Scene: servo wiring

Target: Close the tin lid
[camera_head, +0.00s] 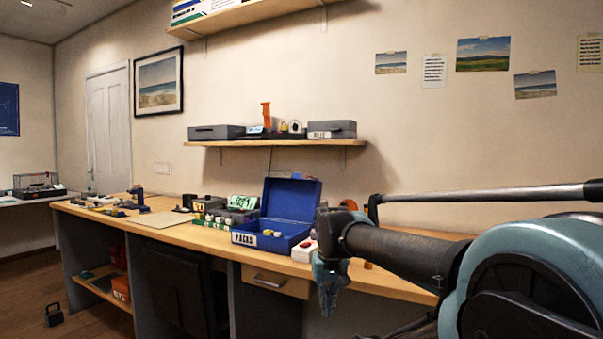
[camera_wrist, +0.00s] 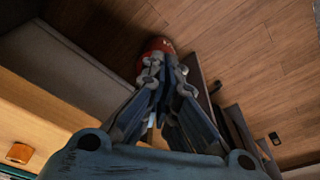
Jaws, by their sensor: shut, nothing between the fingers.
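The blue tin (camera_head: 255,238), with a "PACKS" label on its front, stands on the workbench. Its lid (camera_head: 291,197) is open and stands up at the back. Some small items show inside the tin, too small to make out. My gripper (camera_head: 327,307) is to the right of the tin, in front of the bench edge, and points down. It is shut and empty. In the wrist view my shut gripper (camera_wrist: 162,82) is over the floor beside the bench, and the tin is not in that view.
The workbench (camera_head: 412,284) runs across the room. A white and red item (camera_head: 304,251) lies right of the tin. A power supply with a green display (camera_head: 243,203) stands left of it. A drawer (camera_head: 274,280) is below. A shelf (camera_head: 275,143) hangs above.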

